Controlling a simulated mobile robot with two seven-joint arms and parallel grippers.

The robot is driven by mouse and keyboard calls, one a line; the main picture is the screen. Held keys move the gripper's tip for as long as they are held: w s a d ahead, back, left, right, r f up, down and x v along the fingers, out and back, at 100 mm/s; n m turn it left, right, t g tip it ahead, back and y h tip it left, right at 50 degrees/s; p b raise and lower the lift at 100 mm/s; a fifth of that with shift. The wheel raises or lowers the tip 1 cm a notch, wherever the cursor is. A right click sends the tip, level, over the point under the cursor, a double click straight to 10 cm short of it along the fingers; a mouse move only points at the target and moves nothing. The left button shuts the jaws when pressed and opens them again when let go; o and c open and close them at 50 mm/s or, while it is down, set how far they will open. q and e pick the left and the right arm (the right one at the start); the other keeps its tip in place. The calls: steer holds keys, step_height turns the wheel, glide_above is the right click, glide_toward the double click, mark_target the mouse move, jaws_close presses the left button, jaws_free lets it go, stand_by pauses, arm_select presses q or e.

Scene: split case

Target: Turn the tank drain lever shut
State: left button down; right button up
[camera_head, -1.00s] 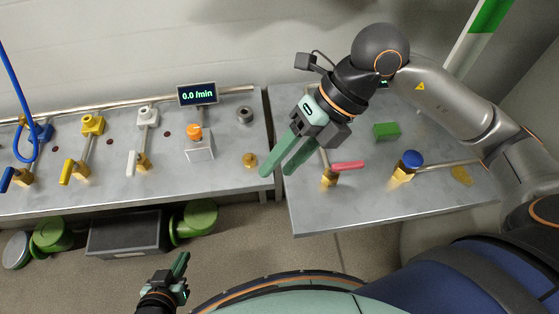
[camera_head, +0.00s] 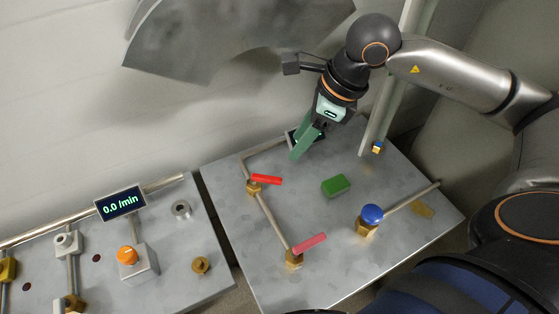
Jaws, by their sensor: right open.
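Two levers sit on brass valves along one pipe on the right-hand table (camera_head: 240,222). A bright red lever (camera_head: 267,180) is on the back valve (camera_head: 253,188), and a pinkish-red lever (camera_head: 310,242) is on the front valve (camera_head: 294,260). Both point right, across the pipe. I see no readable label telling which is the tank drain. My right gripper (camera_head: 298,154) is open and empty, with its green fingers pointing down, behind and to the right of the bright red lever, touching neither lever. My left gripper is out of view.
A blue round knob (camera_head: 372,214) on a brass valve and a green block (camera_head: 336,186) stand on the same table. A dark display is partly hidden behind my right gripper. The left table holds an orange button (camera_head: 128,255) and a "0.0 /min" display (camera_head: 120,203).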

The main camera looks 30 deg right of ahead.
mark_target(273, 178)
steer(key=x, duration=1.2)
steer(key=shift+s+a+f, duration=0.1)
steer(key=shift+s+a, duration=0.05)
jaws_close()
